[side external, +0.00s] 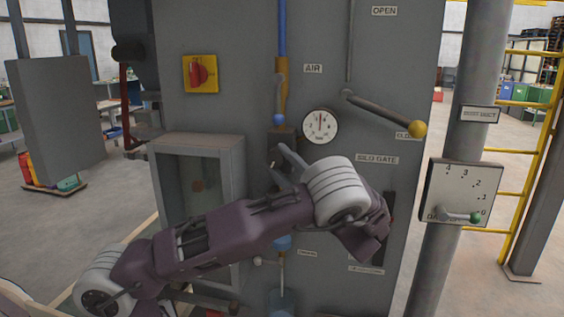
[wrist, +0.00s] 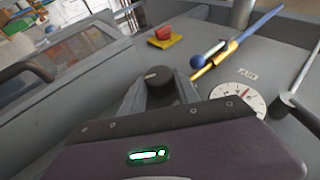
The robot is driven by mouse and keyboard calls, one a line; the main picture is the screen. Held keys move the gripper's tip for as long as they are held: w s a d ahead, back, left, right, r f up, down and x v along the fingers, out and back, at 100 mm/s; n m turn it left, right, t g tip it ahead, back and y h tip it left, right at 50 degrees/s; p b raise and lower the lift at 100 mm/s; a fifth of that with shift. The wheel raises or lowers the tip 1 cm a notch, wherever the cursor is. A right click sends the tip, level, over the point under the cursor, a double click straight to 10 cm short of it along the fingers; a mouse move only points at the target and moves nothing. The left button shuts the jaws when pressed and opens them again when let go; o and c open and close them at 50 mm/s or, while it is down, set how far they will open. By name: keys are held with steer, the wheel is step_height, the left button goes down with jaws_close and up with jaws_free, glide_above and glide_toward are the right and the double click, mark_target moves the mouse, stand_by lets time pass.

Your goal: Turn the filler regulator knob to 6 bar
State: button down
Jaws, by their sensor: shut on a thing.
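The regulator knob (wrist: 162,84) is a dark round cylinder with a pale mark on its face. In the wrist view it sits between the two fingers of my gripper (wrist: 160,98), which is shut on it. In the side view my gripper (side external: 284,162) reaches up to the dark regulator (side external: 283,139), and my arm and fingers hide part of it.
On the grey panel are a red switch on a yellow plate (side external: 201,73), a yellow-knobbed lever (side external: 385,114) and a blue air pipe (side external: 282,30). A glass-fronted box (side external: 196,142) stands left of the regulator. A green-knobbed dial plate (side external: 462,192) is at right.

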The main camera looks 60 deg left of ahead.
steer(key=shift+m+t+y, duration=0.4)
steer(key=shift+m+y, duration=0.4)
steer(key=shift+y, duration=0.2)
steer(key=shift+m, duration=0.3)
steer(key=c, duration=0.9)
jaws_free()
steer(key=v, duration=0.7)
steer(key=shift+s+f, duration=0.1)
steer(key=shift+f, duration=0.05)
